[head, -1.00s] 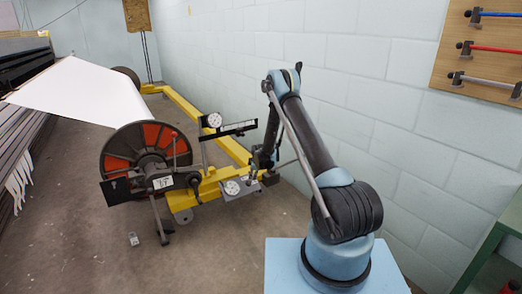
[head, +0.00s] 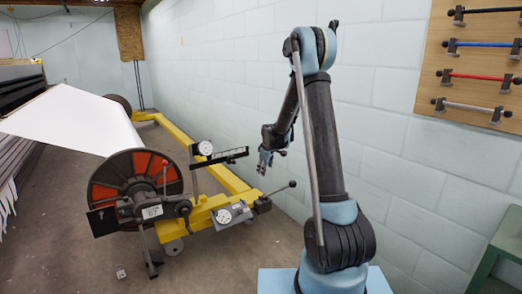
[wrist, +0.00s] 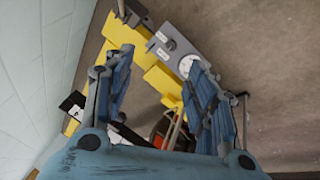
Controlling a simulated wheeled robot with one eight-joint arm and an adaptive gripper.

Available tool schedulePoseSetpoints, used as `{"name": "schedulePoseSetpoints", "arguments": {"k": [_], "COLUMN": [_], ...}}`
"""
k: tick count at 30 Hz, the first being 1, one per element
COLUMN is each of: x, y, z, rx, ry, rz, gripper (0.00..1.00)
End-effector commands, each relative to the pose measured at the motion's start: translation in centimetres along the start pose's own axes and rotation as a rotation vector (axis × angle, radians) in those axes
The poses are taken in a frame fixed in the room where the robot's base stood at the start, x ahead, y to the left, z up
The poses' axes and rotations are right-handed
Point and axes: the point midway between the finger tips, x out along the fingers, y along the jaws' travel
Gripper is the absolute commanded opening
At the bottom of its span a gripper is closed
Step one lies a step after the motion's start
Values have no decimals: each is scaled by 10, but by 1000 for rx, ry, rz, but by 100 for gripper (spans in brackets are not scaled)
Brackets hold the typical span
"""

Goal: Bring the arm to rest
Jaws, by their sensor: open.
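My gripper (head: 265,163) hangs from my raised, folded arm in the head view, in the air to the right of the warp machine's gauges. In the wrist view my gripper (wrist: 160,85) has its two blue-grey fingers spread apart with nothing between them. Beyond the fingers, the wrist view shows the yellow frame (wrist: 125,38) and a grey plate with a white dial (wrist: 186,66). In the head view the fingers are small, and they appear clear of the lever (head: 278,188) below them.
The yellow frame (head: 178,133) carries a reel with red panels (head: 105,180), a white sheet (head: 75,118), an upper gauge (head: 204,148) and a lower dial (head: 223,216). A pale block wall (head: 390,120) stands behind my arm. Tools hang on a board (head: 435,75) at right, above a green table (head: 508,235).

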Motion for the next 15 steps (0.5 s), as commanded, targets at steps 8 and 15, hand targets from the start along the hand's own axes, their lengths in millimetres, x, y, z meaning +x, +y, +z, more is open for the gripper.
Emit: {"name": "schedulePoseSetpoints", "arguments": {"k": [8, 15], "x": [-78, -136], "y": [-12, -32], "z": [38, 75], "rx": [129, 241], "ry": [-31, -59], "rz": [-11, -19], "gripper": [52, 52]}}
